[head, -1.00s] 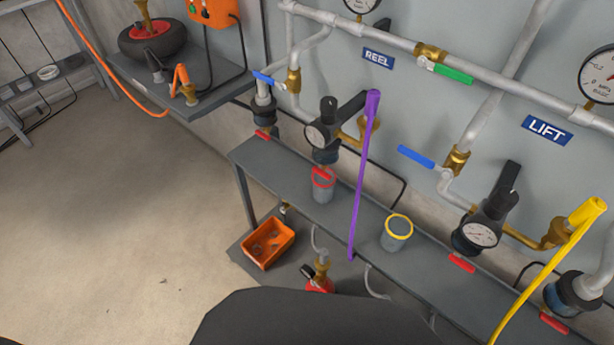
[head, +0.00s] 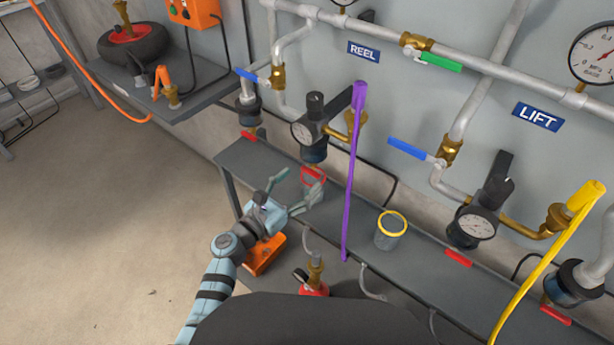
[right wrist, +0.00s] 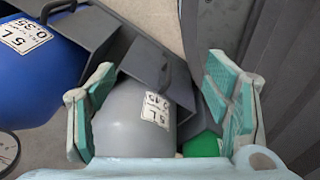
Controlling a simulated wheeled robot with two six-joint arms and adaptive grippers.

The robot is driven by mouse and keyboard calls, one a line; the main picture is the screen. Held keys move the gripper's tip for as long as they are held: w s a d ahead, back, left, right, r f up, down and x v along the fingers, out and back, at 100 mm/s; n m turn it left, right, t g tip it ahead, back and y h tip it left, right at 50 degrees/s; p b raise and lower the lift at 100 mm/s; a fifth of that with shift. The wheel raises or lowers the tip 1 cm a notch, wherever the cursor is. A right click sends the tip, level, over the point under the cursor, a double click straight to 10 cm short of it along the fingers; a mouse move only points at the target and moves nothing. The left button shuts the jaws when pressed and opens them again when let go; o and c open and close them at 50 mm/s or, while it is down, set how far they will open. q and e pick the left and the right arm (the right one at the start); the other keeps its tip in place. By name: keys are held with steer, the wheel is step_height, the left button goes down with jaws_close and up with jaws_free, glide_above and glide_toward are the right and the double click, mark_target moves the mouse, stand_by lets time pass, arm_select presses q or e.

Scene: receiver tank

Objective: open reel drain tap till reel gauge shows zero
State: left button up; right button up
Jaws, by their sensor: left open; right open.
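The reel gauge (head: 302,132) is a small white dial on the black regulator under the REEL sign (head: 363,51); its needle is too small to read. A red tap handle (head: 249,135) shows under the black bowl at the left of the reel line. My right gripper (right wrist: 160,95) is open above a grey 5 L tank (right wrist: 135,120), with nothing gripped.
A purple hose (head: 353,180) hangs right of the left gripper. A yellow-rimmed cup (head: 391,230) stands on the grey shelf (head: 425,262). An orange bin (head: 264,256) sits below the left arm. The right wrist view shows a blue tank (right wrist: 38,75) and a green one (right wrist: 203,146).

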mark_target(309, 174)
arm_select(q)
steer(key=shift+b+x, duration=0.35)
steer(key=shift+x, duration=1.55)
